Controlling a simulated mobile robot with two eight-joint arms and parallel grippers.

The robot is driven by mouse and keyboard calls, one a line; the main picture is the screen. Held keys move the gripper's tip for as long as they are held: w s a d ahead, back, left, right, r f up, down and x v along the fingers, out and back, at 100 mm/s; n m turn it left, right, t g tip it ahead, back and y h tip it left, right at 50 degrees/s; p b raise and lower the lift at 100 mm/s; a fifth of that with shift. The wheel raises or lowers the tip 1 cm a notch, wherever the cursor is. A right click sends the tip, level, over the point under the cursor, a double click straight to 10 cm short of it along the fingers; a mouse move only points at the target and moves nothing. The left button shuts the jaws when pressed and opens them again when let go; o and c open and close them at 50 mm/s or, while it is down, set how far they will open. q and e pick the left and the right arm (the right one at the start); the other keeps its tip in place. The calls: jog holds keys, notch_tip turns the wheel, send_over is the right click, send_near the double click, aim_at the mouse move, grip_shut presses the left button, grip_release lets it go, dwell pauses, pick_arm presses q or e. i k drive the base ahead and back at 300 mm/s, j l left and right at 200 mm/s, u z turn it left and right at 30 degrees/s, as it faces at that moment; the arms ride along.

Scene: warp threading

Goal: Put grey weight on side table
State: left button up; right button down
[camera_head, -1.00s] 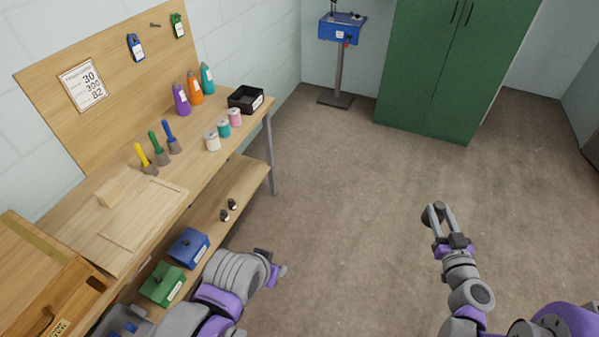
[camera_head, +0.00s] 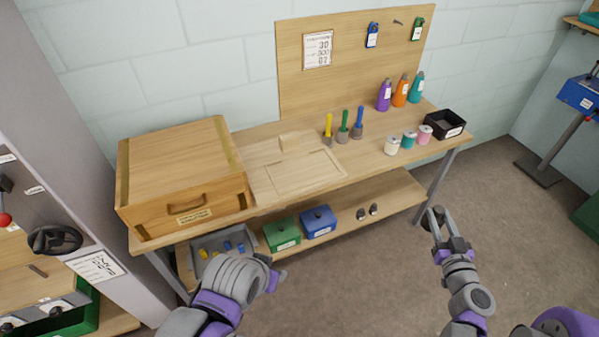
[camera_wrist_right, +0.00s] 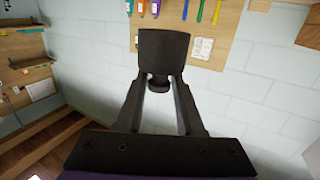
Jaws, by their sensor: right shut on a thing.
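My right gripper (camera_head: 441,228) is shut on the grey weight (camera_wrist_right: 163,50), a dark grey block with a narrower knob. The weight is held at the fingertips, clear of any surface, and in the head view it shows small (camera_head: 437,213) in front of the bench's right end. My left gripper (camera_head: 272,276) is low in front of the bench, pointing right. Its fingers are too hidden to tell whether it is open. Nothing in view is clearly the side table.
A wooden workbench (camera_head: 365,170) carries a wooden chest (camera_head: 180,175), tools, spools, bottles and a black tray (camera_head: 444,124). Its lower shelf (camera_head: 400,192) holds green and blue boxes and two small dark weights (camera_head: 368,211). A machine stands at left.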

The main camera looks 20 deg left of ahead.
aim_at(319, 166)
jog(key=i+j+u, duration=0.2)
jog(key=u, duration=0.2)
jog(key=i+j+u, duration=0.1)
jog(key=i+u, duration=0.25)
jog(key=i, duration=0.35)
